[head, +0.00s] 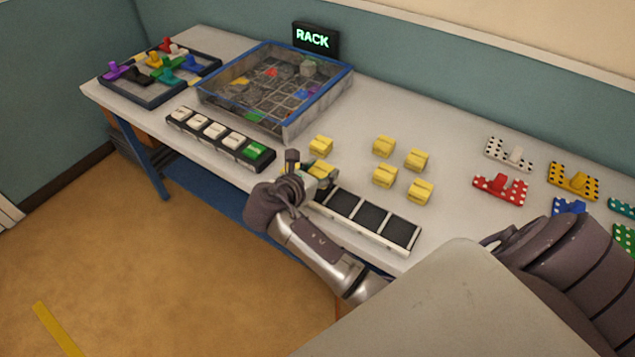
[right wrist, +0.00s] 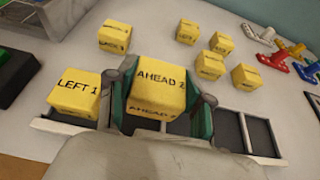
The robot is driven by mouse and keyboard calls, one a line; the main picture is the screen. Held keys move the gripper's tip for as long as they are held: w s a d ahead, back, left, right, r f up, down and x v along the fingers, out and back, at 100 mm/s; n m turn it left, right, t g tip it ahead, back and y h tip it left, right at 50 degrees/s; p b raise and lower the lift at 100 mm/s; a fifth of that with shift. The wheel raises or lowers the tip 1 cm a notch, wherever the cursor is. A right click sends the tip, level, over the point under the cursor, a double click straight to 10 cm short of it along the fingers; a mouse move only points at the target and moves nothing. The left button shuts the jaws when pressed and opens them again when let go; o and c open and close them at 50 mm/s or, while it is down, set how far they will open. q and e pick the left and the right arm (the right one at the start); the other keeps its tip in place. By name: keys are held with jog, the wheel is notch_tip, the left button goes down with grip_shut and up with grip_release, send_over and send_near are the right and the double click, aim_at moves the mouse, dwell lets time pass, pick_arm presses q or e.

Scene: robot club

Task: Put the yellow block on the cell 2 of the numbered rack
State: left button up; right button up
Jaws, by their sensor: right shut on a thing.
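The numbered rack (head: 385,240) is a row of dark cells in a pale frame along the table's front edge; it also shows in the right wrist view (right wrist: 284,162). My right gripper (head: 318,174) is shut on a yellow block (right wrist: 158,85) marked "AHEAD 2", over the left part of the rack. I cannot tell whether this block touches the rack. Another yellow block (right wrist: 76,92), marked "LEFT 1", sits at the rack's left end, beside the gripper. The cells right of the gripper are empty. The cell under the held block is hidden. My left gripper is out of view.
Several loose yellow blocks (head: 384,146) lie behind the rack. A black strip (head: 222,140) with white keys and a green key lies to its left. A blue-rimmed tray (head: 290,130) stands behind that strip. Coloured dotted pieces (head: 500,190) lie at the right.

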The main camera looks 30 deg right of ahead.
jog(key=shift+w+a+f, duration=0.15)
jog(key=shift+w+f, duration=0.3)
jog(key=shift+w, duration=0.05)
notch_tip(320, 180, down, 3)
jog(key=shift+f, duration=0.2)
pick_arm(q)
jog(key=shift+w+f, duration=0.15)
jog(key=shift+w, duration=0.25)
pick_arm(e)
jog(key=shift+f, duration=0.15)
jog(key=shift+f, duration=0.15)
jog(key=o, duration=0.9)
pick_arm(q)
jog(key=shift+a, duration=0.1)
pick_arm(e)
jog(key=shift+r, duration=0.2)
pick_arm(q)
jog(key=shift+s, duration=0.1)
pick_arm(e)
jog(key=v, duration=1.2)
